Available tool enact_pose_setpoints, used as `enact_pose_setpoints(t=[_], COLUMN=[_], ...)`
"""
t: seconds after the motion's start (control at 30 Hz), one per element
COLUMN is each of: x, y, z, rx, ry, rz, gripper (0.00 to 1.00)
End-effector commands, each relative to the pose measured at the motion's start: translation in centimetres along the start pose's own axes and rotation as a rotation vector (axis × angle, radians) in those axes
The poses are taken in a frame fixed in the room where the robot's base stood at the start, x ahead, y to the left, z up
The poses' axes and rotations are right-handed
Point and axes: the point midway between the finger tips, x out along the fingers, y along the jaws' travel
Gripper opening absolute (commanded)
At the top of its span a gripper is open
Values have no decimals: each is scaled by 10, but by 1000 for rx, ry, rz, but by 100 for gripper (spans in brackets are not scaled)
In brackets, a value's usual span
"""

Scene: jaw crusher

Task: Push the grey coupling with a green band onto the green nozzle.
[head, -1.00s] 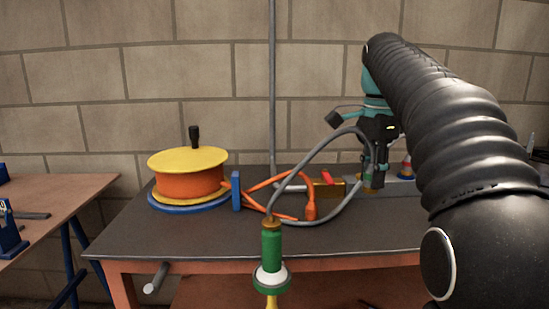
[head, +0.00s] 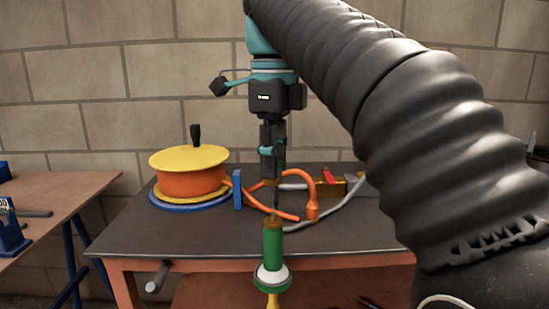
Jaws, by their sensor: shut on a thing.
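The green nozzle (head: 273,243) stands upright at the bench's front edge, with a brass-coloured top and a white collar below. My gripper (head: 271,172) points down, above and slightly behind it in the picture. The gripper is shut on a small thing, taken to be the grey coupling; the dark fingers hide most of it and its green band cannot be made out. A brass-coloured bit shows at the fingertips. A gap shows between the fingertips and the nozzle top, crossed by a thin dark line. Their distance in depth cannot be told.
A grey hose (head: 345,208) curves across the bench (head: 180,232) to the right. An orange cable reel with a yellow top (head: 188,160) stands left, its orange cable (head: 313,190) behind the nozzle. A brass block with a red handle (head: 332,178) lies behind right.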

Motion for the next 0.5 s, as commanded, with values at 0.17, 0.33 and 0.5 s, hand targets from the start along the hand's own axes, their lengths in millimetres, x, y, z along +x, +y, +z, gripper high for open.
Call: enact_pose_setpoints(t=[0.17,0.33,0.5], x=[1,9,23], y=[0,0,0], z=[0,0,-1], rx=[0,-1,-1], ry=[0,1,1], rz=[0,1,1], gripper=[0,0,0])
